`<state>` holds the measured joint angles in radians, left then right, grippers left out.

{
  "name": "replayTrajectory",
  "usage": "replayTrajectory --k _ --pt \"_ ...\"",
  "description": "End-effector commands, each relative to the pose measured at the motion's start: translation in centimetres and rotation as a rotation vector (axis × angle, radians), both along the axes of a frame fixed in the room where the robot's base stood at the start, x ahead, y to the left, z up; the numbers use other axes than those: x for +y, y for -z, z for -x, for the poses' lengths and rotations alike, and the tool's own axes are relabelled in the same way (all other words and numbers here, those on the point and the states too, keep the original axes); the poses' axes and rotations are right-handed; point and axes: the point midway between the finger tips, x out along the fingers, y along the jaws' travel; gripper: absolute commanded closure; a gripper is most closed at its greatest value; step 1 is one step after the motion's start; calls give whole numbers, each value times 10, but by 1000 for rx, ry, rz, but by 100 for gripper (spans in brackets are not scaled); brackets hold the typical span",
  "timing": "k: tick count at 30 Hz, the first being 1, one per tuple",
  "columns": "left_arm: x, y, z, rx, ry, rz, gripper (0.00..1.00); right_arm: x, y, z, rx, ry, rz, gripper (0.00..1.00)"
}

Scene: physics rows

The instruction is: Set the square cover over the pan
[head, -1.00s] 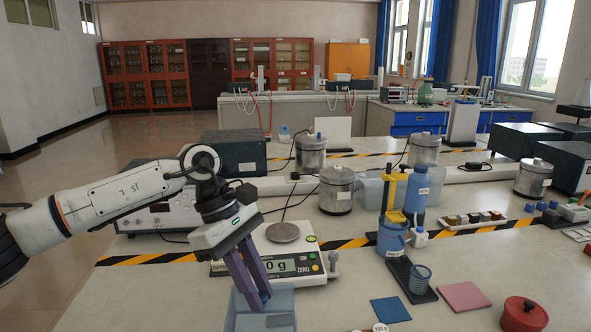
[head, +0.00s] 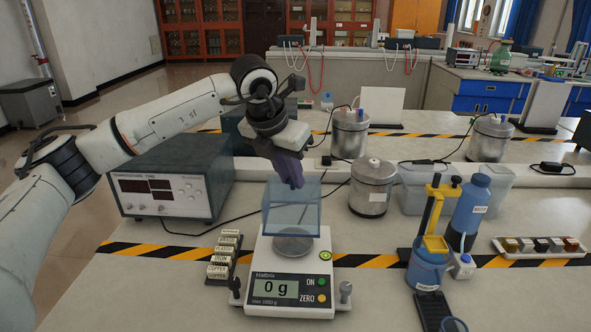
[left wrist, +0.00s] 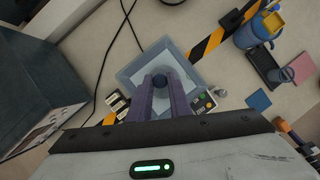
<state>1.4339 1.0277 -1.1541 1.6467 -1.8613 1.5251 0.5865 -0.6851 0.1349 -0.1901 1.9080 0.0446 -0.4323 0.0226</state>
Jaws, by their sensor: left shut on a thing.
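The square cover (head: 306,212) is a see-through blue box with an open underside, in the middle of the head view. My left gripper (head: 291,180) comes down from above and is shut on the knob at its top. The cover also shows in the left wrist view (left wrist: 133,74), below the fingers (left wrist: 160,88). The round grey pan (head: 293,248) of the white balance (head: 290,295) shows just under the cover's lower edge. The cover looks upright and raised above the pan; the exact gap is hard to tell. The display reads 0 g. My right gripper is out of view.
A row of small labelled blocks (head: 222,262) stands left of the balance. A temperature box (head: 172,190) is behind it at left. Metal canisters (head: 371,190) stand behind at right. A blue pump bottle (head: 427,266) is further right.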

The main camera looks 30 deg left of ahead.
Motion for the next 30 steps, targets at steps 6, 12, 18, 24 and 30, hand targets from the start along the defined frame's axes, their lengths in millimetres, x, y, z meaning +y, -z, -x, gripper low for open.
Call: replayTrajectory --k 6,12,18,24,30 --pt "0 19 0 0 2 0 100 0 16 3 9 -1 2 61" --pt "0 39 0 1 2 0 100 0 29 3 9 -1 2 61" --pt "0 59 0 0 3 1 100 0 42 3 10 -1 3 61" --pt "0 74 0 0 3 1 100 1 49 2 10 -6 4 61" --pt "0 78 0 0 3 2 100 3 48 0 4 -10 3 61"
